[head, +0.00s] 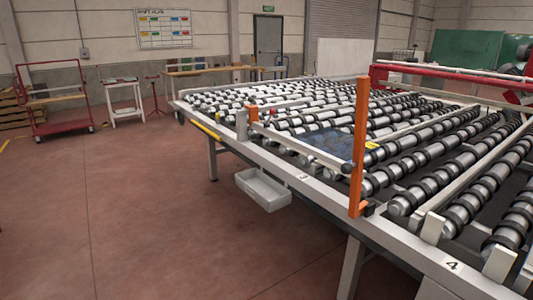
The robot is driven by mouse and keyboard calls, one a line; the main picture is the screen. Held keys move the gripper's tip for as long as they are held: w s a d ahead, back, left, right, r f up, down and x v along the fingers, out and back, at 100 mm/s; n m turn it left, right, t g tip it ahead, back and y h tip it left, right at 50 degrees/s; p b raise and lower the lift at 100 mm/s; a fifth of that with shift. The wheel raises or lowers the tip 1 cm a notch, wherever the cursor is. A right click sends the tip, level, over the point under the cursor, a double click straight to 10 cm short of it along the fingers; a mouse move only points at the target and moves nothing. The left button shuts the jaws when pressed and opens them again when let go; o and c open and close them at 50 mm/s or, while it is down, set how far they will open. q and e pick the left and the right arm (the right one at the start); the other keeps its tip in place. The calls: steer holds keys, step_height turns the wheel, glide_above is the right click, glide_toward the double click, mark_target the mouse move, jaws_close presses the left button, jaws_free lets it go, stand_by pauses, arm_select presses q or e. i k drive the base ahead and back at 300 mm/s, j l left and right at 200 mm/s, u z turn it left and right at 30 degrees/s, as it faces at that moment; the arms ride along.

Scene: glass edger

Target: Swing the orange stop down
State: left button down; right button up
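The orange stop (360,150) is a long flat bar standing upright at the near edge of the roller table (330,196). Its lower end is at a small dark bracket on the edge rail, and its top rises well above the rollers. A second, much shorter orange piece (253,113) stands farther along the same edge, beside a grey post. Neither of my grippers is in view.
Rows of black-ringed rollers (410,160) cover the table. A bluish flat sheet (333,142) lies among them behind the stop. A grey bin (263,189) hangs below the edge. Open red floor lies left. A red cart (52,100) stands far left.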

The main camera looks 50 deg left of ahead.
mark_target(355, 208)
steer(key=u, duration=1)
